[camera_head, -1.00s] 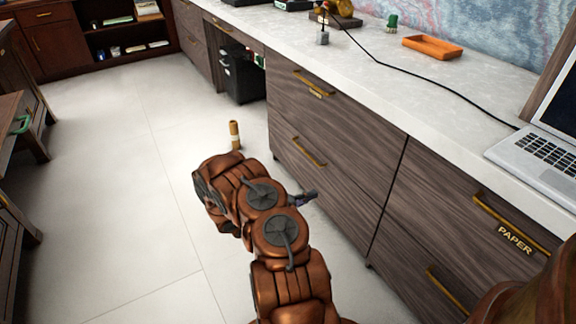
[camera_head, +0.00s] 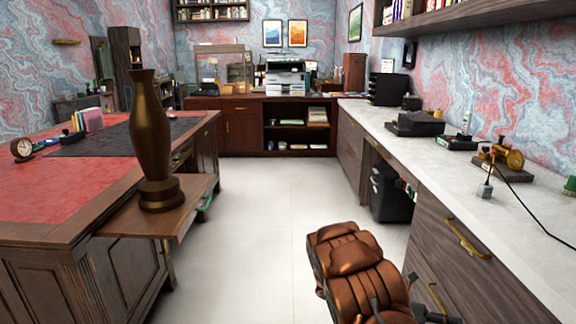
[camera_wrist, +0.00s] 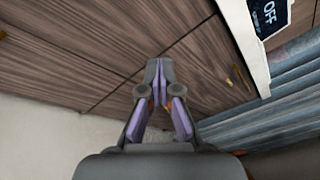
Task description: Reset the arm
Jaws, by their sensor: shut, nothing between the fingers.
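My arm shows as copper-coloured links at the lower right of the head view, in front of the right-hand counter. My gripper (camera_wrist: 158,80) shows in the wrist view with its grey and purple fingers together and nothing between them. Behind the fingers is a dark wood-grain drawer front (camera_wrist: 95,50). I cannot tell how far the fingertips are from it. In the head view the fingers cannot be made out clearly.
A pale counter (camera_head: 430,155) with wood drawers runs along the right. A desk with a red leather top (camera_head: 60,195) stands at left, a bronze vase (camera_head: 148,125) on its pulled-out shelf. A black bin (camera_head: 390,195) stands under the counter. The pale floor (camera_head: 255,240) between is clear.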

